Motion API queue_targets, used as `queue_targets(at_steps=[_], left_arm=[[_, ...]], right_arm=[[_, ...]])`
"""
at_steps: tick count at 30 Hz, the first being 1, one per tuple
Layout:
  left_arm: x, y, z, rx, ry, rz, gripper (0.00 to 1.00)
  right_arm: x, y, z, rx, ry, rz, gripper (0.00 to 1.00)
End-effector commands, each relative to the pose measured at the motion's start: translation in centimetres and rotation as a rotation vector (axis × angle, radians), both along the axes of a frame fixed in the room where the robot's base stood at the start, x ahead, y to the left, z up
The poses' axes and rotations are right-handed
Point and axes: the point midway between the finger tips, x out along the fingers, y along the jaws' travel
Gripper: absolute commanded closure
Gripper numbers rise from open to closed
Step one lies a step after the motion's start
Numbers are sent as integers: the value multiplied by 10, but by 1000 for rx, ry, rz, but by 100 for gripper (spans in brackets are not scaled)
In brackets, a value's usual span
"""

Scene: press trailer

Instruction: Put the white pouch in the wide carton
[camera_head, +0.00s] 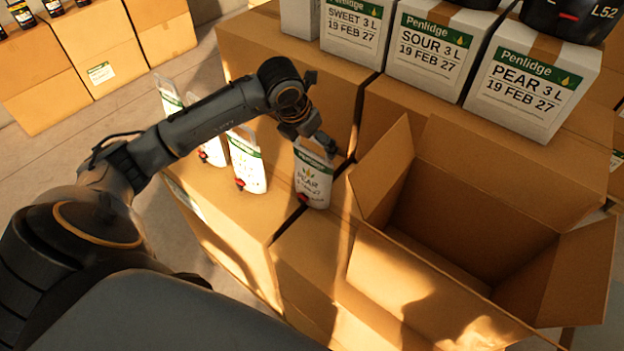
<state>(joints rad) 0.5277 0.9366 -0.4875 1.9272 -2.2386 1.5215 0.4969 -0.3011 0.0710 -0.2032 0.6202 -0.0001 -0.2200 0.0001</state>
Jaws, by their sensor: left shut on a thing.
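A white pouch (313,185) with a green band, the word PEAR and a red tap stands upright over the closed cartons at the middle. My left gripper (316,146) is shut on its top handle, reaching in from the left. I cannot tell whether the pouch's base touches the carton below. The wide carton (455,303) is open at the right, its flaps spread and the visible part of its inside empty. The pouch is left of it, outside its left flap. My right gripper is not in view.
Several similar white pouches (247,163) stand on the closed carton (240,210) left of the held one. White labelled boxes (430,50) line the back on brown cartons. The wide carton's raised left flap (382,172) stands between the held pouch and its opening.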

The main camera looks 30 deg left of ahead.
Motion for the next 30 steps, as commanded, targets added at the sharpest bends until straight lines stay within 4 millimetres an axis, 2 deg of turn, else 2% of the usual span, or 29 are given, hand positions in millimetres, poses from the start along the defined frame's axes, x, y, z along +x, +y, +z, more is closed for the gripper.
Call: queue_targets(at_steps=[14, 24, 30], left_arm=[[2, 0, 10, -1, -11, 1, 70], [1, 0, 34, -1, -12, 0, 70], [-16, -6, 54, 2, -12, -1, 70]], right_arm=[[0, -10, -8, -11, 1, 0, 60], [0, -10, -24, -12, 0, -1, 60], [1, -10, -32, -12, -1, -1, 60]])
